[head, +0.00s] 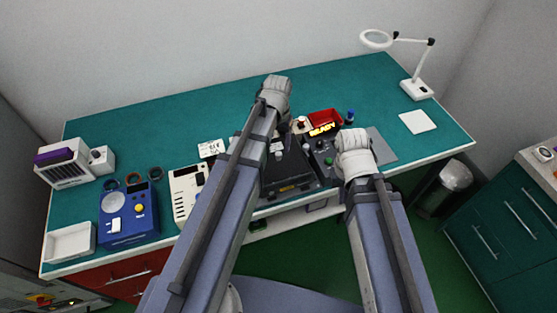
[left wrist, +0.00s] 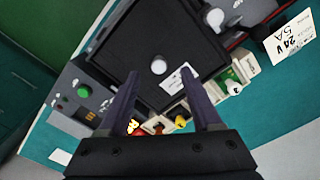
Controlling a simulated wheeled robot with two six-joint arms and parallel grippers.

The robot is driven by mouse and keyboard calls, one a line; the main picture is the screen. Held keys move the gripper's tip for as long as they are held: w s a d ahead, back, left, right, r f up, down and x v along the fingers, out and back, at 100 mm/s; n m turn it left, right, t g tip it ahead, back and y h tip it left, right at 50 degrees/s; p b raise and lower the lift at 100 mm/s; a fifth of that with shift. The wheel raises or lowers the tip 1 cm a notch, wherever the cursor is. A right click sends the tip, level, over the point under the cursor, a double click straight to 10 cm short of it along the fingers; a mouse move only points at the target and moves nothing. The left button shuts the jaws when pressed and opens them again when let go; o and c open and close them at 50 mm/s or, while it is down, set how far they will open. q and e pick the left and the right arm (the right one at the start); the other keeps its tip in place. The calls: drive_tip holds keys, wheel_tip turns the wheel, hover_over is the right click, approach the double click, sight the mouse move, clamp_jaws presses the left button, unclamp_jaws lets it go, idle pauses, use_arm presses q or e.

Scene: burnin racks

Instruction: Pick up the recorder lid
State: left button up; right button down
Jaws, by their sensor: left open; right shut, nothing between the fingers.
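The recorder lid is a flat black panel (left wrist: 125,55) with a round pale knob (left wrist: 158,67) and a white label in the left wrist view. In the head view the dark lid (head: 288,168) lies on the bench between my arms. My left gripper (left wrist: 159,75) is open over the lid, with its fingertips on either side of the knob in the picture. I cannot tell whether they touch it. In the head view my left arm covers part of the lid. My right gripper (head: 352,143) is right of it, shut and empty, its fingers mostly hidden.
A blue device (head: 128,213) and a white tray (head: 68,242) stand at the left. A red bin (head: 324,118) is behind the lid. A control box with a green button (left wrist: 84,92) is beside it. A magnifier lamp (head: 416,88) stands at the back right. The rear bench is clear.

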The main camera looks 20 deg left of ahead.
sight(278, 154)
use_arm(q)
wheel_tip(278, 154, down, 5)
drive_tip(key=b, duration=0.4)
drive_tip(key=shift+w+f+b, duration=0.1)
drive_tip(key=shift+w+b, duration=0.05)
drive_tip(key=shift+b, duration=0.25)
drive_tip(key=shift+c, duration=0.4)
clamp_jaws()
